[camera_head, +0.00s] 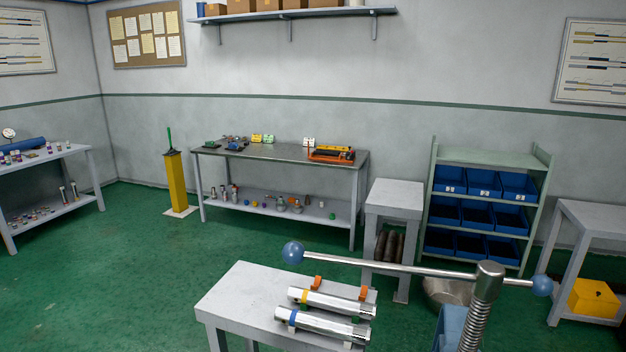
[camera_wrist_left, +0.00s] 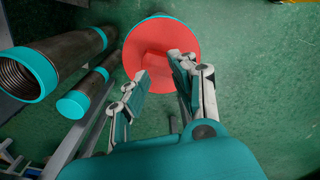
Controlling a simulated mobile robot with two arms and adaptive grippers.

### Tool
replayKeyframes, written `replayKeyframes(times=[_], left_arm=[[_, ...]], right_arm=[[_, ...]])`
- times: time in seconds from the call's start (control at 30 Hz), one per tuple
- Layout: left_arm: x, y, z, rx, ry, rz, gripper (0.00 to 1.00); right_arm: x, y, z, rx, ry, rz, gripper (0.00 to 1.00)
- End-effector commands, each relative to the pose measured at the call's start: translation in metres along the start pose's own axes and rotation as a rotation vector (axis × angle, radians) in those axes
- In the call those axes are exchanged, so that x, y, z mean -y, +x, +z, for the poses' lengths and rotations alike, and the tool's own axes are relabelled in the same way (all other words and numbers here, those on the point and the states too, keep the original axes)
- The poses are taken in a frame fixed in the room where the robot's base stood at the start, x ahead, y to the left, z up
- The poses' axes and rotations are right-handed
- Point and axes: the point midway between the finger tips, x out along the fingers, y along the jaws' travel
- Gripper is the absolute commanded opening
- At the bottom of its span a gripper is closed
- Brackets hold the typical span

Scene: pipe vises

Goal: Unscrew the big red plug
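The big red plug (camera_wrist_left: 172,34) is a round red disc at the top middle of the left wrist view. It sits in the teal-collared end of something mostly hidden behind it. A darker red raised part (camera_wrist_left: 155,62) shows near its middle. My left gripper (camera_wrist_left: 160,66) is in front of the plug with its two fingers apart, one on each side of the raised part. I cannot tell whether the fingers touch it. The plug and both grippers are out of the head view. My right gripper shows in neither view.
In the left wrist view, a large pipe (camera_wrist_left: 62,58) with a teal collar and a thinner teal-capped pipe (camera_wrist_left: 90,92) lie left of the gripper.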

Motion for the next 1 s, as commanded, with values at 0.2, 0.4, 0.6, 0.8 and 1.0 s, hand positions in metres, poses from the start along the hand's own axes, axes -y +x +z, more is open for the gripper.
replayKeyframes(times=[0.2,0.4,0.6,0.8,1.0], left_arm=[[0.001,0.0,0.0,0.0,0.17,0.0,0.25],[0.002,0.001,0.001,0.0,0.528,-0.001,0.25],[0.001,0.0,0.001,0.0,0.69,0.0,0.25],[0.001,0.0,0.001,0.0,0.691,0.0,0.25],[0.001,0.008,0.001,0.0,0.69,0.0,0.25]], right_arm=[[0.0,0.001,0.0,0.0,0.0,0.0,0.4],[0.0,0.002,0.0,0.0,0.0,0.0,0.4],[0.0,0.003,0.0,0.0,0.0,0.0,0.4],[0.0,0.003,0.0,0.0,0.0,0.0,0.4],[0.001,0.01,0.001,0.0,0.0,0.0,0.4]])
